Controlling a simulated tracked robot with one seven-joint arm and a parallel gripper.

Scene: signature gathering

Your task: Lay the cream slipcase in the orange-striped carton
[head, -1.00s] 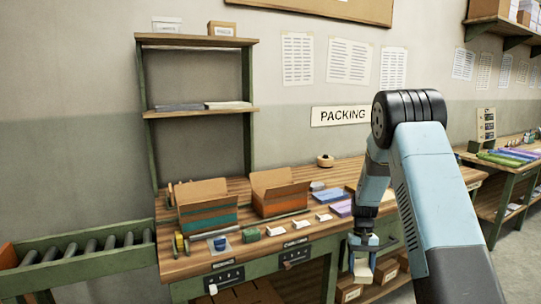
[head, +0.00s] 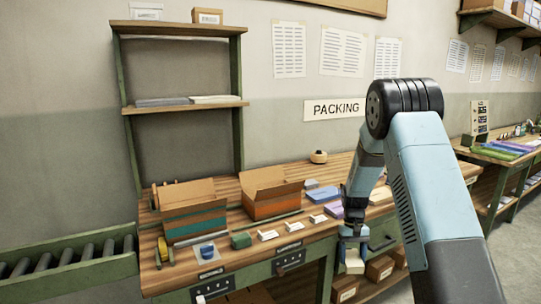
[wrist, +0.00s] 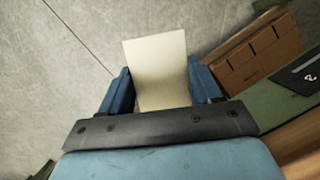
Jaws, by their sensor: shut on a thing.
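My gripper (head: 353,248) is shut on the cream slipcase (head: 354,263), low in front of the bench and right of the cartons. In the wrist view the slipcase (wrist: 157,70) stands out between the two blue fingers, with floor behind it. The orange-striped carton (head: 277,207) stands open on the bench, up and left of my gripper, with its flap raised. Its inside is mostly hidden from the head view.
A teal-striped carton (head: 195,222) stands just left of it. Small boxes, including a green one (head: 241,240), line the bench front. Blue and purple flat items lie to the right. A roller conveyor (head: 70,262) is at left; brown boxes (head: 379,268) sit under the bench.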

